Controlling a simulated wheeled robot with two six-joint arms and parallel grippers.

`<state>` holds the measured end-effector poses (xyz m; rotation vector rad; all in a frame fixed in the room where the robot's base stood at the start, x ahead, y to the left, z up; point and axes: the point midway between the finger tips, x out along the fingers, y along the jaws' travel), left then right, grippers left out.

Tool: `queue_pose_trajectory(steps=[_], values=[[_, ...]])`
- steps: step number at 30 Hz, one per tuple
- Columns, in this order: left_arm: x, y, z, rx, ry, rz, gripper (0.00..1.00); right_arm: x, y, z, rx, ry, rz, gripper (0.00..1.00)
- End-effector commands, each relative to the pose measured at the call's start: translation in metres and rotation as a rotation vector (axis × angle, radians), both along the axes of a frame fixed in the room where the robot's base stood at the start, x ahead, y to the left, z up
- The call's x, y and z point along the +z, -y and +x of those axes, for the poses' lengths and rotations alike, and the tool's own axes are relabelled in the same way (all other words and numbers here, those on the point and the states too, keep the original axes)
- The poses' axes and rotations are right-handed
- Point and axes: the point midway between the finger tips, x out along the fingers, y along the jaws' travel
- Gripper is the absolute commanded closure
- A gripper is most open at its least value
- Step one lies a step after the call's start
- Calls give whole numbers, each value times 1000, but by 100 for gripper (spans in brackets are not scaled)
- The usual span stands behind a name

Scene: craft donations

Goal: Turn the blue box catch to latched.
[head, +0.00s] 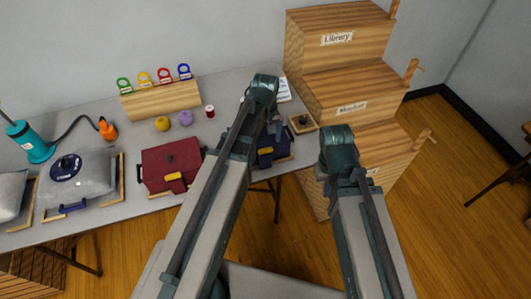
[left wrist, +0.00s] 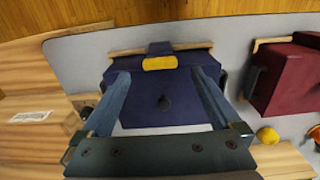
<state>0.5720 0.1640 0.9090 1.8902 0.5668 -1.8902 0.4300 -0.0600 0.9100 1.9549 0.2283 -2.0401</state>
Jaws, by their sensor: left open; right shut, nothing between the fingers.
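A red box (head: 170,162) with a yellow catch stands left of the blue one. A wooden rack (head: 160,101) with coloured tags stands behind. Stepped wooden bins (head: 330,85) adjoin the table on the right.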

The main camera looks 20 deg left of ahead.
Motion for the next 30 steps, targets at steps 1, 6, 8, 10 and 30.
queue_pose_trajectory(steps=[1,6,8,10,30], values=[[-14,0,0,0,0,0,3,-14,0,0,0,0,0,100],[-35,0,0,0,0,0,3,-35,0,0,0,0,0,100],[-40,0,0,0,0,0,3,-39,0,0,0,0,0,100],[-43,0,0,0,0,0,3,-43,0,0,0,0,0,100],[-43,0,0,0,0,0,64,-43,0,0,0,0,0,100]])
